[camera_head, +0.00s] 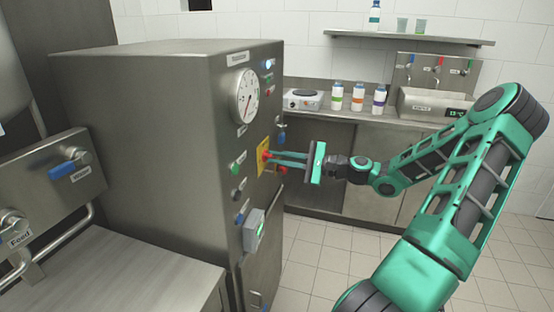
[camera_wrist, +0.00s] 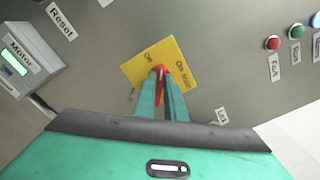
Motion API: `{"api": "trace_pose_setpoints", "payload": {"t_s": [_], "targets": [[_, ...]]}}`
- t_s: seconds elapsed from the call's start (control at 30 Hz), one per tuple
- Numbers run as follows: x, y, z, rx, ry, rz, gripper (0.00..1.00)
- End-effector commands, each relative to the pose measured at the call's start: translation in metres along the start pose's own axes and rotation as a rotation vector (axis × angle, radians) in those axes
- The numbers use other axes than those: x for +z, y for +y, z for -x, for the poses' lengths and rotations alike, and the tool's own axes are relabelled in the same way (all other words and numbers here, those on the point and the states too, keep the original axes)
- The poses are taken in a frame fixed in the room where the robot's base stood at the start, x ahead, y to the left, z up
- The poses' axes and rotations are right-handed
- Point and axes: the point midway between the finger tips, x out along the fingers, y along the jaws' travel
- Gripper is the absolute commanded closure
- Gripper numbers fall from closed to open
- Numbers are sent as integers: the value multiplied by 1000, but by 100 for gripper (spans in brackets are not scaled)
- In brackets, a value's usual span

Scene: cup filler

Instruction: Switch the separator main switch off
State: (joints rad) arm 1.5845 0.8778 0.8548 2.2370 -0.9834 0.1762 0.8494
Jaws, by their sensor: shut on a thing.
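The separator main switch is a red handle (camera_wrist: 160,73) on a yellow plate (camera_wrist: 152,58) on the front of the steel cabinet. In the head view the yellow plate (camera_head: 263,157) shows at the cabinet's front face, below the round gauge. My gripper (camera_wrist: 166,76) is shut on the red handle, with one finger on each side of it. In the head view my gripper (camera_head: 270,158) reaches the plate from the right. The plate bears labels, one of which seems to read "Off". The handle's exact setting is partly hidden by the fingers.
The steel cabinet (camera_head: 140,130) carries a gauge (camera_head: 245,96), several buttons and a grey motor box (camera_head: 253,231) below the switch. In the wrist view a red button (camera_wrist: 273,43) sits to the right. A counter with bottles (camera_head: 358,97) stands behind. The tiled floor (camera_head: 320,262) is clear.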

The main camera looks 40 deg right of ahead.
Motion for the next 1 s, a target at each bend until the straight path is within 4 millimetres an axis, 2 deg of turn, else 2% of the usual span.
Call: {"api": "trace_pose_setpoints", "payload": {"t_s": [0.5,0.73,1.0], "targets": [[-3,1,0,0,6,459,100],[-3,2,0,1,7,591,100],[-4,2,1,1,7,665,100]]}}
